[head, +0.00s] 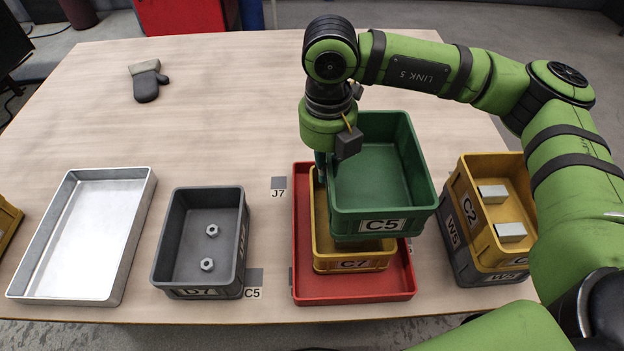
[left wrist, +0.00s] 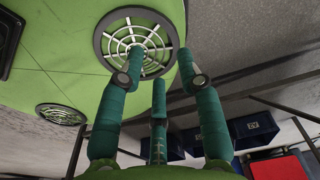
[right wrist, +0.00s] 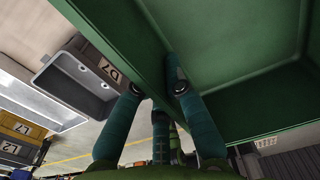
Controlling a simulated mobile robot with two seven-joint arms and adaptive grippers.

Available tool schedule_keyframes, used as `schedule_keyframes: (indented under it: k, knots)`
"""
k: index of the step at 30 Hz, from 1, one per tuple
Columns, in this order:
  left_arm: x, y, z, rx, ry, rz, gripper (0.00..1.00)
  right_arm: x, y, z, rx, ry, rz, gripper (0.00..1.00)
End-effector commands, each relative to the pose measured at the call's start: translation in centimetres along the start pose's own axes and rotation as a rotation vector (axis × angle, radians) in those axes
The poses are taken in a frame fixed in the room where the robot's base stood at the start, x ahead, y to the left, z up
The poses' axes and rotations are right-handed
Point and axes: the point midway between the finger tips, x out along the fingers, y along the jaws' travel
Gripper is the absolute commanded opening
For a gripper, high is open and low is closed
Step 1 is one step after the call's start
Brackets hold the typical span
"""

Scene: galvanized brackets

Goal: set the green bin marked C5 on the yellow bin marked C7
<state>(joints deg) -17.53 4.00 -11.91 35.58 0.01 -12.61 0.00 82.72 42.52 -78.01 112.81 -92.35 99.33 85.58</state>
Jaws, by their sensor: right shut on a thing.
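The green bin marked C5 (head: 382,178) looks empty and is held above the yellow bin marked C7 (head: 322,240), shifted somewhat to its right. The green bin hides most of the yellow bin's inside, and I cannot tell the exact gap between them. The yellow bin stands in a red tray (head: 301,250). My right gripper (head: 322,163) is shut on the green bin's left wall; in the right wrist view its fingers (right wrist: 158,88) straddle that wall. My left gripper shows only in the left wrist view (left wrist: 160,80), with its fingers apart and nothing between them.
A grey bin marked D7 (head: 170,245) with two nuts stands left of the red tray, and a silver tray (head: 85,235) farther left. At right, a yellow bin marked C2 (head: 473,215) with two pale blocks sits on a grey bin (head: 455,245). A mitt (head: 146,85) lies behind.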

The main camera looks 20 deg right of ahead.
Motion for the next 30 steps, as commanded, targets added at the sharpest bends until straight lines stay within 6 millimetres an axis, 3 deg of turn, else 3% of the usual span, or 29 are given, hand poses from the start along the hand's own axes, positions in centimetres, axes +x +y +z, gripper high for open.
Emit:
schedule_keyframes:
  k: [6,16,30]
  knots:
    - [-0.7,-1.0,-0.1,-0.002,0.001,-0.013,0.36,1.4,2.5,0.2,0.001,0.001,0.0,0.0]
    - [-1.7,-1.3,-0.4,-0.005,0.003,-0.017,0.36,5.2,2.6,0.2,0.003,0.002,-0.001,0.0]
    - [-0.9,-1.2,-0.3,-0.003,0.003,-0.016,0.36,6.1,2.7,0.2,0.002,0.0,0.001,0.0]
